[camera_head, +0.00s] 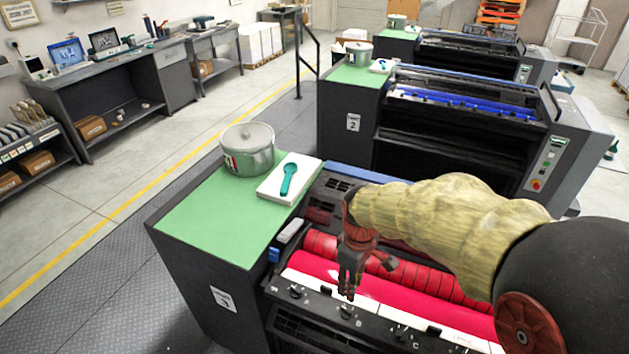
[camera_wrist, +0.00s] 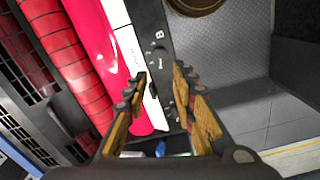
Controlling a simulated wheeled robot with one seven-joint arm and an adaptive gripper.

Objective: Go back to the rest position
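My gripper (camera_head: 350,278) hangs fingers down over the front edge of the nearest printing press, in front of its red ink roller (camera_head: 345,283). My arm reaches in from the right in a yellowish cover. In the wrist view my gripper (camera_wrist: 160,88) has its two fingers spread apart with nothing between them. Below them are the white strip and the black knob panel (camera_wrist: 155,50) of the press. The red roller (camera_wrist: 92,30) lies to the left of the fingers. I cannot tell exactly how high the fingertips are above the panel.
Another press (camera_head: 440,140) with a blue roller stands behind. The floor at left is clear up to the workbench (camera_head: 110,75).

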